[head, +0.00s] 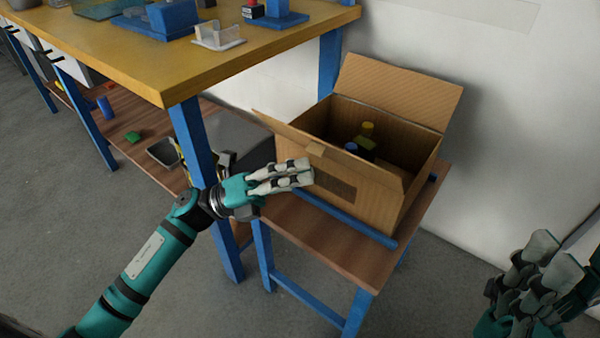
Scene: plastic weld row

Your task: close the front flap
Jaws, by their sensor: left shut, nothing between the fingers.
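An open cardboard box (370,200) stands on a small brown-topped stand at the centre right. Its back flap (395,92) is raised and leans back against the wall side. The front flap (284,132) shows as a narrow strip along the front rim, seen nearly edge-on; its exact tilt is hard to tell. My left gripper (309,173) is shut and empty, just in front of the box's front face, below the rim. Whether it touches the cardboard cannot be told. My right gripper (553,258) is at the lower right, away from the box; its finger gap is unclear.
A yellow-topped workbench (150,62) with blue legs is at the left, close to my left arm. The grey floor at the right is clear.

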